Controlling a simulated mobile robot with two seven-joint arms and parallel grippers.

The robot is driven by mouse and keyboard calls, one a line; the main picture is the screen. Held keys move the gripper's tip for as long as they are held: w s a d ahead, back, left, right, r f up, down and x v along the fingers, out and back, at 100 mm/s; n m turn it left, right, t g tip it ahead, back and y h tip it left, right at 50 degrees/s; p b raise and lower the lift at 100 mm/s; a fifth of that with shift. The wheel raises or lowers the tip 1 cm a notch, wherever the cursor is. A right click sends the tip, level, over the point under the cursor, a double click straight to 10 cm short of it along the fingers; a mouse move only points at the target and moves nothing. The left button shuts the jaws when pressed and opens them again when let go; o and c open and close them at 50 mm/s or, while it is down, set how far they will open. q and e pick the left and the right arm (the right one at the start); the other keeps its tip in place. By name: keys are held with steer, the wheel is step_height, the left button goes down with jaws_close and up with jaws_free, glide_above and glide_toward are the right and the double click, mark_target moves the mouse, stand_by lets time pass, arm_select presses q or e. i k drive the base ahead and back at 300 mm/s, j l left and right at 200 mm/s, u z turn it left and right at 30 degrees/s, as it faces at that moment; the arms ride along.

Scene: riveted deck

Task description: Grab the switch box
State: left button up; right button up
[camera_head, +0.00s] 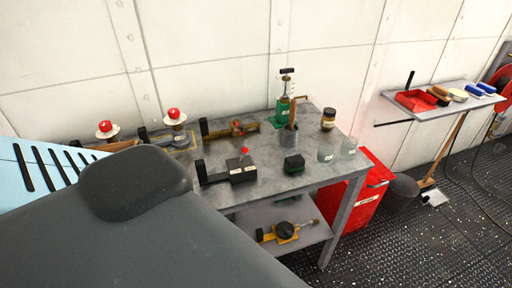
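A dark box with a label and a red ball-topped lever (243,168), which looks like the switch box, sits near the front edge of the grey metal table (268,187). A black handle-like part extends from its left side. No gripper shows in the head view. A large dark grey form fills the lower left foreground and covers the table's left end.
On the table are a small dark green box (294,163), a metal cup (289,139), a green pump-like device (283,112), a brown jar (328,119) and clear glasses (349,146). A yellow-black tool (285,231) lies on the lower shelf. A red cabinet (366,196) stands right.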

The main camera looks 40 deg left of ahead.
mark_target(236, 172)
steer(key=k+j+z, duration=0.65)
steer(key=k+j, duration=0.1)
steer(key=k, duration=0.3)
